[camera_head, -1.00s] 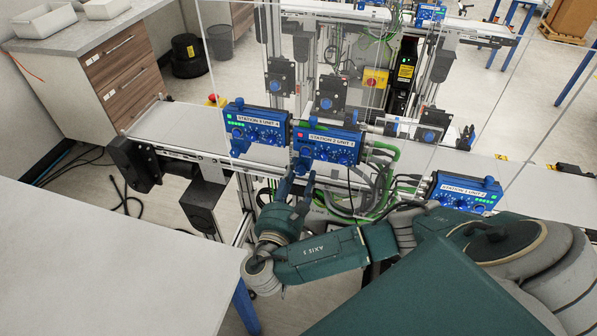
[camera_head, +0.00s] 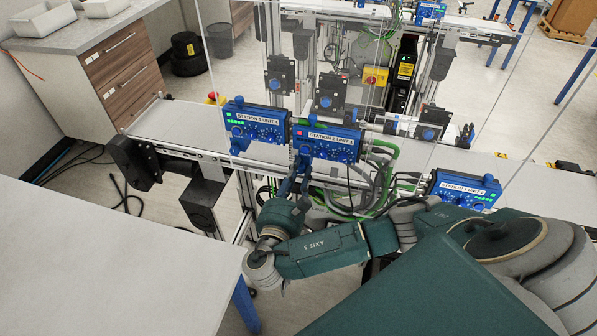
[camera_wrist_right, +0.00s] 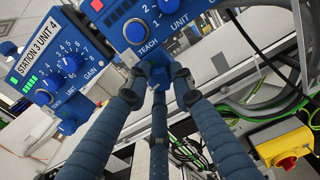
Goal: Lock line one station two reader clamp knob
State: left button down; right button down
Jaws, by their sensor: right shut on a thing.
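A blue reader unit (camera_head: 331,145) with a red light and a label that seems to begin "STATION 2" is mounted at the conveyor's near edge. A blue clamp knob (camera_wrist_right: 161,73) is under this unit's corner in the right wrist view, mostly covered by my fingers. My right gripper (camera_head: 300,172) has come up from below. In the right wrist view its three dark fingers (camera_wrist_right: 159,84) close around the knob. In the head view the fingers hide most of the knob. I cannot read the knob's turn angle. My left gripper is not in view.
The station 3 unit (camera_head: 257,124) sits close on the left and also shows in the wrist view (camera_wrist_right: 58,75). Another blue unit (camera_head: 463,189) is on the right. Green and grey cables (camera_head: 378,180) hang beside the gripper. A bare white table (camera_head: 100,255) fills the lower left.

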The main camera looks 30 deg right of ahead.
jog(key=shift+r+m, duration=0.1)
jog(key=shift+m, duration=1.2)
jog(key=m, duration=0.2)
jog(key=shift+d+m+b, duration=0.1)
jog(key=shift+m+b, duration=0.3)
jog(key=m, duration=0.1)
jog(key=m+b, duration=0.1)
jog(key=m, duration=0.1)
jog(key=m+b, duration=0.1)
jog(key=shift+s+f+m, duration=0.1)
jog(key=shift+f+m, duration=0.15)
jog(key=shift+m, duration=0.05)
jog(key=shift+m+b, duration=0.9)
jog(key=shift+b, duration=0.05)
jog(key=m+b, duration=0.5)
jog(key=b, duration=0.1)
jog(key=shift+f+m, duration=0.25)
jog(key=shift+m, duration=0.15)
jog(key=shift+r+m+b, duration=0.1)
jog(key=shift+m+b, duration=0.9)
jog(key=shift+b, duration=0.2)
